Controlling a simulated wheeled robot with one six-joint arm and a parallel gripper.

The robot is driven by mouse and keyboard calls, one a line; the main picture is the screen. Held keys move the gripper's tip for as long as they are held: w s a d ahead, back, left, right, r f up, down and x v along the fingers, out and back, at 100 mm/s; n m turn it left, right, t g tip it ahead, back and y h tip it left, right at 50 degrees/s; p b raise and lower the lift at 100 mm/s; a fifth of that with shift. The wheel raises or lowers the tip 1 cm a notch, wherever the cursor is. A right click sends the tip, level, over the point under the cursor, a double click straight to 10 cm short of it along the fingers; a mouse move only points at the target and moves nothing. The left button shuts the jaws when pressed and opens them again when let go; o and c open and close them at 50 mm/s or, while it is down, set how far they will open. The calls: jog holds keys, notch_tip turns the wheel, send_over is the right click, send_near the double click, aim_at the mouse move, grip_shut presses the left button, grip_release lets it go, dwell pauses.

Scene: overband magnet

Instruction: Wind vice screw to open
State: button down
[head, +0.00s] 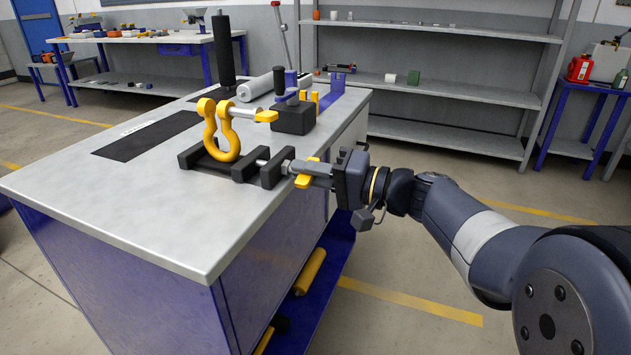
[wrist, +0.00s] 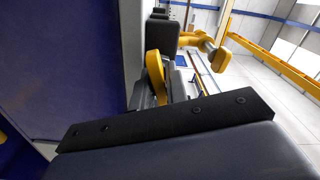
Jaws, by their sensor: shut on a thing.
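The black vice (head: 240,165) stands on the bench top near its right edge, and a yellow shackle (head: 224,140) with a pin stands upright at its jaws. The vice's screw ends in a yellow handle (head: 304,180) that sticks out past the bench edge. My gripper (head: 312,172) reaches in from the right and is shut on this handle, partly hiding it. In the wrist view the yellow handle (wrist: 155,76) shows just beyond a dark finger. The vice's dark body stands behind it, with yellow shackle parts (wrist: 205,44) to the right.
The bench top (head: 110,205) is clear at the front left. Grey shelves (head: 440,95) stand at the back. Floor right of the bench is open.

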jog(key=shift+f+n+b, duration=0.2)
jog(key=shift+n+b, duration=0.7)
jog(key=shift+b, duration=0.55)
jog(key=shift+r, duration=0.15)
jog(key=n, duration=0.5)
jog(key=shift+n, duration=0.5)
jog(key=n, duration=0.4)
